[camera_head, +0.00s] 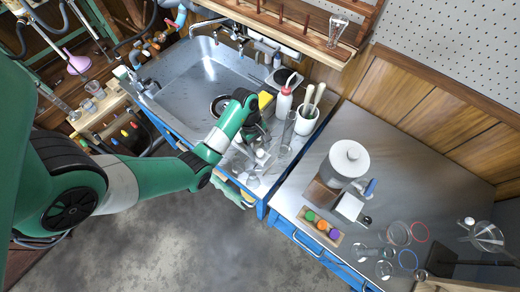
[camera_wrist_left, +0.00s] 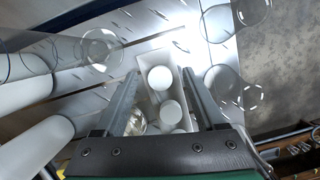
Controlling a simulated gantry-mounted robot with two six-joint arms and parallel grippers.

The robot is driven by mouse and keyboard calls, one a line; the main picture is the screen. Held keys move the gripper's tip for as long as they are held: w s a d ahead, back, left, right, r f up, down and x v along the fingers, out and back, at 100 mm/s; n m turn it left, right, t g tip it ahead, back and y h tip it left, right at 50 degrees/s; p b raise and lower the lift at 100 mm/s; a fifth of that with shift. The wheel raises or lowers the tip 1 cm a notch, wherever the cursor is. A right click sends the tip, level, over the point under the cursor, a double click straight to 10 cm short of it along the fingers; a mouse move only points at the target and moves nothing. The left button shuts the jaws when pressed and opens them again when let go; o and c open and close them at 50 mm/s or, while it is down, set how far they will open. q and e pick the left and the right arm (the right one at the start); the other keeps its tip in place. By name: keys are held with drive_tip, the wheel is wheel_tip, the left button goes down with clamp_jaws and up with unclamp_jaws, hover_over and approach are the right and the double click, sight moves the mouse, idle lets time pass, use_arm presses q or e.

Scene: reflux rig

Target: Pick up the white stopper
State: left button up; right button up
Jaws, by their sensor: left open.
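Several round white stoppers stand in a narrow pale box (camera_wrist_left: 143,62) in the left wrist view. One white stopper (camera_wrist_left: 159,78) is farthest from my wrist, a second white stopper (camera_wrist_left: 171,111) is nearer, and at least one more is partly hidden by the gripper body. My left gripper (camera_wrist_left: 162,73) is open, with one finger on each side of the box. I see nothing held between the fingers. In the head view, my left gripper (camera_head: 254,135) is over the counter right of the sink, and small white shapes show below it. My right gripper is not in view.
Clear glassware (camera_wrist_left: 103,48) stands close around the box. A white-and-red bottle (camera_head: 283,103) and a white mortar (camera_head: 306,120) stand behind the gripper. The metal sink (camera_head: 190,75) is left. The right bench holds a white-lidded pot (camera_head: 348,158) and coloured caps (camera_head: 320,225).

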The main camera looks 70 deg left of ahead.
use_arm(q)
clamp_jaws()
idle(0.3)
